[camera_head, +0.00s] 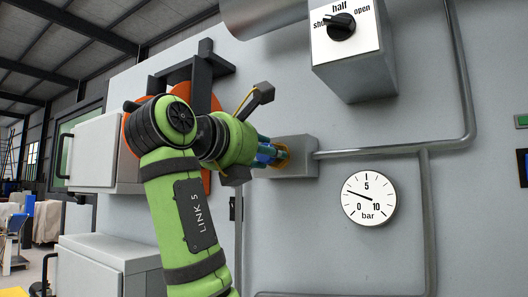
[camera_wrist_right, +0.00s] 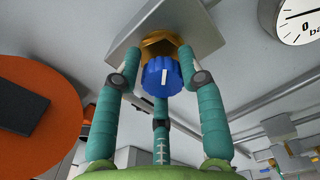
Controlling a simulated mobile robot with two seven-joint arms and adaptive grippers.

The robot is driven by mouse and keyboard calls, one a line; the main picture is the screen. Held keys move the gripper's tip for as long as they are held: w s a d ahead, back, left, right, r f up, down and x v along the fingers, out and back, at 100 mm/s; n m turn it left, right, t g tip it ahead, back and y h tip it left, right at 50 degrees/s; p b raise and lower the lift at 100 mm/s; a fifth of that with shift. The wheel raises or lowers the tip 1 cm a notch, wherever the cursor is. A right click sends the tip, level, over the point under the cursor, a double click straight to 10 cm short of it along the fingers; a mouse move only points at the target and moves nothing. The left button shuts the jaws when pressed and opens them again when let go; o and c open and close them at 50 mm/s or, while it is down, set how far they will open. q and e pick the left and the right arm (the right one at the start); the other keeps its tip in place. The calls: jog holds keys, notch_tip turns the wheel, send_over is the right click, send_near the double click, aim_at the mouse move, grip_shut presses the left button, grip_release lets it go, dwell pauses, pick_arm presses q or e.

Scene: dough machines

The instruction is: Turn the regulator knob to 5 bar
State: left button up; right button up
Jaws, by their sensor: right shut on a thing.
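The blue regulator knob (camera_wrist_right: 162,76) has a white mark and sits on a brass collar (camera_wrist_right: 160,45) in front of a grey block (camera_head: 297,153). My right gripper (camera_head: 268,153) is shut on the knob; in the wrist view its three teal fingers (camera_wrist_right: 163,92) reach around it from left, right and below. In the head view the gripper and brass hide most of the knob. The round pressure gauge (camera_head: 368,201) is marked 0, 5, 10 bar; its needle points left and slightly up, roughly midway between 0 and 5. My left gripper is not in view.
A grey box with a black selector knob (camera_head: 341,26), marked shut, half and open, is above right of the block. A pipe (camera_head: 380,149) runs right from the block. An orange disc (camera_wrist_right: 35,95) and dark brackets (camera_head: 197,72) are beside my right arm.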

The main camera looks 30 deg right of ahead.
jog(key=shift+s+r+m, duration=0.1)
jog(key=shift+r+m, duration=0.05)
jog(key=shift+m, duration=0.15)
jog(key=m+b, duration=0.1)
jog(key=m, duration=0.2)
jog(key=shift+m, duration=0.3)
jog(key=m, duration=0.5)
jog(key=shift+s+d+b, duration=0.1)
jog(key=shift+b, duration=0.2)
jog(key=o, duration=1.1)
jog(key=shift+s+d, duration=0.1)
